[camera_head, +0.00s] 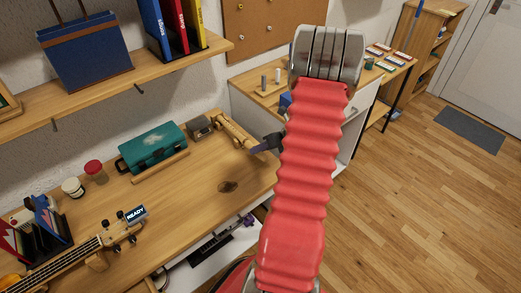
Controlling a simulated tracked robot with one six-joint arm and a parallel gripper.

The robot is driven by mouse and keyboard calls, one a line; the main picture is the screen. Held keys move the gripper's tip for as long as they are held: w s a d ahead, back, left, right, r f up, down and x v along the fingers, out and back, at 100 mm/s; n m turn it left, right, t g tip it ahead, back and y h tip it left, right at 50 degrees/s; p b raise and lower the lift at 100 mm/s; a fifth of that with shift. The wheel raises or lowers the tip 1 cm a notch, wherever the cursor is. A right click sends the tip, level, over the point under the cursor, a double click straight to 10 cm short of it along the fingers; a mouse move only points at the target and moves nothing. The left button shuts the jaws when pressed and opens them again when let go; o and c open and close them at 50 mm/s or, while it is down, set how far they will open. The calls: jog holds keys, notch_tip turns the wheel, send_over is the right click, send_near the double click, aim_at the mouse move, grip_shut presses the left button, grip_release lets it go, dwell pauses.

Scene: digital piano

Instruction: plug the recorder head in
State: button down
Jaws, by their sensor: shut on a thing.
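A light wooden recorder piece (233,130) lies slantwise at the back right of the wooden desk, beside a small grey box. My gripper (263,146) shows only in part, as a dark end with a purplish finger, left of my red arm sleeve. It is at the near right end of the wooden piece. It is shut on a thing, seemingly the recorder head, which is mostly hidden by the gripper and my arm. I cannot tell whether the head touches the recorder piece or is apart from it.
A teal case (152,147), the grey box (200,127) and two small jars (95,171) stand along the back of the desk (190,205). The desk's middle is clear. A shelf (110,85) overhangs the back.

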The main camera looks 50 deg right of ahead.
jog(key=shift+w+d, duration=0.15)
jog(key=shift+w, duration=0.55)
dwell(0.4)
jog(key=c, duration=1.5)
grip_release()
jog(key=shift+o, duration=0.2)
jog(key=shift+v, duration=2.55)
jog(key=v, duration=1.3)
jog(key=shift+s+r, duration=0.25)
jog(key=shift+s, duration=0.05)
jog(key=shift+d, duration=0.1)
